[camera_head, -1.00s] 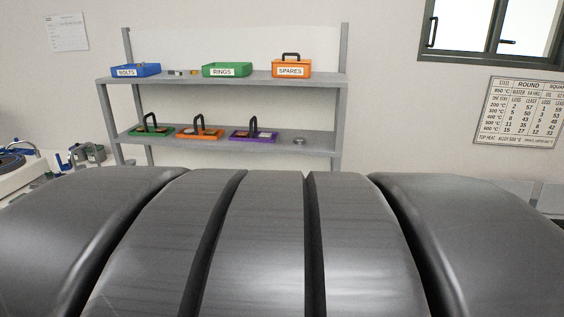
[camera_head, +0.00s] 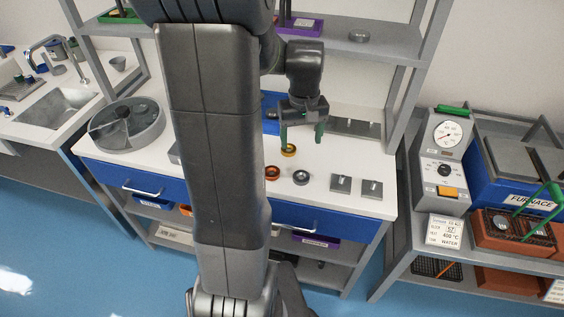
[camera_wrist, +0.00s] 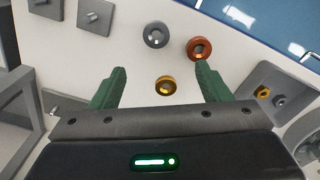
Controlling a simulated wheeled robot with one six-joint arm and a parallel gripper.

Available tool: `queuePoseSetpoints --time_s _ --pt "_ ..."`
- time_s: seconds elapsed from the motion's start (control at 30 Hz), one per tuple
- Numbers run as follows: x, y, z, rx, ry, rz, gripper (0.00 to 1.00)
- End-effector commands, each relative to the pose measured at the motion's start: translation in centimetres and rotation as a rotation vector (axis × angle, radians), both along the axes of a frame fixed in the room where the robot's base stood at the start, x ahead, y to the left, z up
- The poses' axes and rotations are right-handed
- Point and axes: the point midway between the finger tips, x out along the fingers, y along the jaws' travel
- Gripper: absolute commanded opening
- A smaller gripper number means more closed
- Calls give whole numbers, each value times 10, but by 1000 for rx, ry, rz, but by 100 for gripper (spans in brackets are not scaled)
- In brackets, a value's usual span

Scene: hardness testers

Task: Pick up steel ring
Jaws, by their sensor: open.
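A grey steel ring (camera_head: 301,177) lies flat on the white bench top (camera_head: 330,205). It also shows in the wrist view (camera_wrist: 156,35), beyond my fingertips. My gripper (camera_head: 302,139) has green fingers, spread open and empty above the bench. In the wrist view the gripper (camera_wrist: 161,70) has a brass ring (camera_wrist: 166,85) between its fingers in the picture, below them on the bench. A copper-orange ring (camera_wrist: 199,49) lies beside the steel ring. In the head view the brass ring (camera_head: 289,150) is partly hidden by a finger; the copper ring (camera_head: 272,173) is clear.
Two grey plates with pegs (camera_head: 341,183) lie right of the rings. A round grey divided tray (camera_head: 127,124) stands at the bench's left. A shelf (camera_head: 380,48) above holds a small grey round object (camera_head: 359,36). A tester (camera_head: 443,150) and furnace (camera_head: 520,180) stand right.

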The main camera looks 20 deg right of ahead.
Motion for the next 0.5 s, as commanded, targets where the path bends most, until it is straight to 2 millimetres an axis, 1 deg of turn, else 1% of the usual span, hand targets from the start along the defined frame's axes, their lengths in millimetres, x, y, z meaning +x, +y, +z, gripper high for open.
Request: queuePoseSetpoints --time_s 0.17,0.3,0.4,0.5 --pt "-1 -1 -26 3 6 0 70" --pt "-1 -1 -55 4 8 0 70" --pt "0 -1 -71 2 5 0 70" --pt "-1 -1 -81 1 3 0 70"
